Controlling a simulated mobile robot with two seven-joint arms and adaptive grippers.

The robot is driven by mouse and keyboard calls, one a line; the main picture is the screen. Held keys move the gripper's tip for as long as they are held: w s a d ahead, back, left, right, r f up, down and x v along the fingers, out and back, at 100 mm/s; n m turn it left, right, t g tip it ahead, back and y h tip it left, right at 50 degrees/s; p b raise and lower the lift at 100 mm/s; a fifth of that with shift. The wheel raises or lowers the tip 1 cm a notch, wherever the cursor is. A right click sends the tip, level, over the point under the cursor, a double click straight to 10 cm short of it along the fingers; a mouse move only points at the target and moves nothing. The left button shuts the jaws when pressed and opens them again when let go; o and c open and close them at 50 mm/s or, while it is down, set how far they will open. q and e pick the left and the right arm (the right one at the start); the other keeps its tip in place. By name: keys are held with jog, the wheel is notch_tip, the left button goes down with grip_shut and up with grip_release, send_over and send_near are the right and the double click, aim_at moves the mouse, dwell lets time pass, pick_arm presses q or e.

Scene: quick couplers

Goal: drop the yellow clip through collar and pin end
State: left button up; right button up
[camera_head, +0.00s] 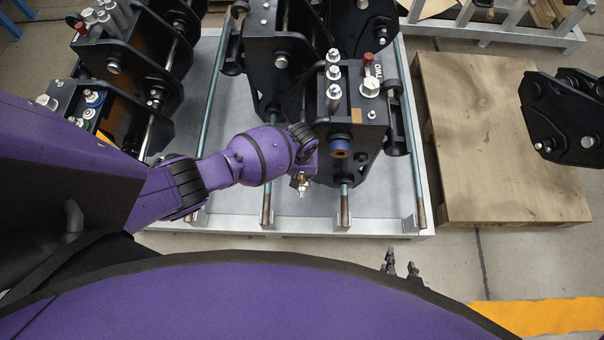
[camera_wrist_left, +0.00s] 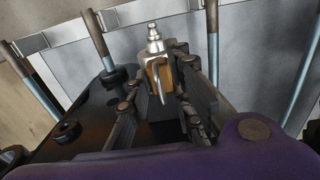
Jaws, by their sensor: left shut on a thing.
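My left gripper (camera_head: 302,165) reaches in from the left, low beside the front of the middle black coupler (camera_head: 345,105). In the left wrist view its fingers (camera_wrist_left: 160,95) are closed around a small part with a yellow-brown face (camera_wrist_left: 158,72), a bent wire and a silver stepped tip (camera_wrist_left: 155,40). I cannot tell for sure that this is the yellow clip. A round collar with a blue face and pin end (camera_head: 340,148) sticks out of the coupler's front, just right of the gripper. Two dark tips (camera_head: 401,266), likely my right gripper, show past my purple arm; their opening is unclear.
The couplers stand on a grey rack (camera_head: 385,230) with upright rods. More black couplers (camera_head: 130,60) stand at the left. A wooden pallet (camera_head: 490,150) lies at the right, with another black coupler (camera_head: 565,115) at its far side. A yellow floor stripe (camera_head: 545,317) is at lower right.

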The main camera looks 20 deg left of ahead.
pick_arm(q)
jog(key=shift+f, duration=0.25)
jog(key=o, duration=1.1)
jog(key=shift+c, duration=0.2)
notch_tip(320, 180, up, 12)
jog(key=shift+f, duration=0.1)
jog(key=s+d+f+m+t+h, duration=0.1)
jog(key=s+d+f+t+h, duration=0.1)
jog(key=s, duration=0.4)
jog(key=s+d+f+m+t+h, duration=0.1)
jog(key=s+t, duration=0.1)
jog(key=s, duration=0.3)
jog(key=s+a+r+m+t+y, duration=0.1)
jog(key=s+a+r+t, duration=0.3)
jog(key=s+a, duration=0.5)
jog(key=shift+s+a+r+m+t+y+p, duration=0.3)
jog(key=shift+a+r+y+p, duration=0.15)
jog(key=shift+a+r+y, duration=0.25)
